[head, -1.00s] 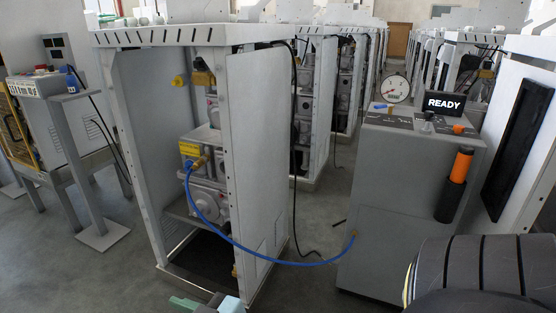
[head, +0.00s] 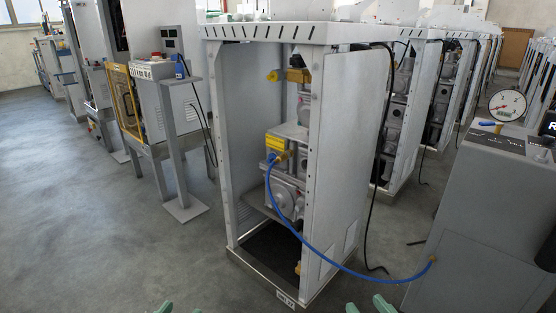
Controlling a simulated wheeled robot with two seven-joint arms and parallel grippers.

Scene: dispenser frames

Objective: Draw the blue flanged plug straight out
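A blue hose (head: 320,252) ends in a small blue end piece (head: 271,160) at a brass fitting (head: 281,157) in the open dispenser frame (head: 345,130). It is too small to tell whether this end piece is the flanged plug. My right gripper (head: 368,307) shows only as two green fingertips at the bottom edge, apart with nothing between them. My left gripper (head: 180,309) shows as two green tips at the bottom edge, also apart. Both are well in front of the frame and touch nothing visible.
The hose runs low across the front right to a grey test cabinet (head: 470,220) with a round gauge (head: 507,105). A stand with a control box (head: 153,69) and a blue item (head: 181,70) is at left. Floor (head: 120,240) at front left is clear.

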